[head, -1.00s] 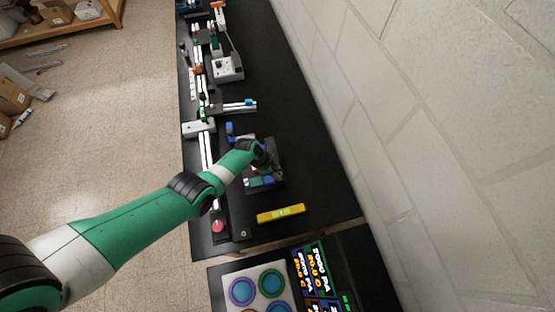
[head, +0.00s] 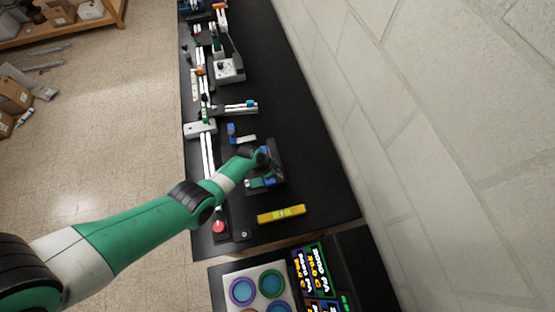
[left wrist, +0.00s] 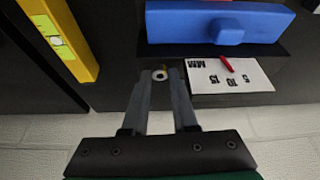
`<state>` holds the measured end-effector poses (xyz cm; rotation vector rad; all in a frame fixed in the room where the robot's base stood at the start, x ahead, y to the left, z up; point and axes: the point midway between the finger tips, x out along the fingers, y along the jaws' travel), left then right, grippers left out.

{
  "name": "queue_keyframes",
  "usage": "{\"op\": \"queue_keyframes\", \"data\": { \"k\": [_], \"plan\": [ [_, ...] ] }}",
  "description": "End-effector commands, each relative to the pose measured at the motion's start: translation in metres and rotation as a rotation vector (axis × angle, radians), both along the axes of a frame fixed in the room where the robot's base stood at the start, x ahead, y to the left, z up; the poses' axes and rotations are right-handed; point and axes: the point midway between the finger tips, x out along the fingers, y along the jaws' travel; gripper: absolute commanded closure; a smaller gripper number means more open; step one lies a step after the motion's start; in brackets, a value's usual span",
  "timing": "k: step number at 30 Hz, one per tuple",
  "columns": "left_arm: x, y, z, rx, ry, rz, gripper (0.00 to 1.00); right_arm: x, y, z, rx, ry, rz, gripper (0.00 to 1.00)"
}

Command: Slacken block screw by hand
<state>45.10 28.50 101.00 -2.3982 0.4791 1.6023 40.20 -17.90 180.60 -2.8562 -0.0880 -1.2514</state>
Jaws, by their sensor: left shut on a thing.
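The block screw (left wrist: 160,75) shows as a small pale round head with a dark centre in the left wrist view. My left gripper (left wrist: 163,82) is shut on it, one grey finger on each side. The blue block (left wrist: 217,24) lies just beyond and to the right of the fingertips. A red pointer (left wrist: 226,64) stands over a white scale card (left wrist: 233,77) marked 5, 10, 15 MM. In the head view my left gripper (head: 274,168) is over the small dark fixture, partly hidden by its own wrist. My right gripper is in neither view.
A yellow level (head: 281,214) lies near the table's front edge; it also shows in the left wrist view (left wrist: 62,35). A rail with several devices runs along the left side of the black table (head: 312,170). A red button (head: 218,226) stands at its near end. The wall is to the right.

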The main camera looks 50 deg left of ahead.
Motion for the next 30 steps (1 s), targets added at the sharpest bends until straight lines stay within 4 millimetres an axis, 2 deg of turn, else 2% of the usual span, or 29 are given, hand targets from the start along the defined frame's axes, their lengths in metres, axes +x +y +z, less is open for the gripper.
{"op": "queue_keyframes", "data": {
  "k": [13,30],
  "plan": [
    [-0.001,-0.005,0.000,0.002,-0.001,0.404,1.00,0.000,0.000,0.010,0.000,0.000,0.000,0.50],
    [0.000,-0.009,-0.002,0.002,-0.001,0.875,1.00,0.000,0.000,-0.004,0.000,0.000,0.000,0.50]
  ]
}}
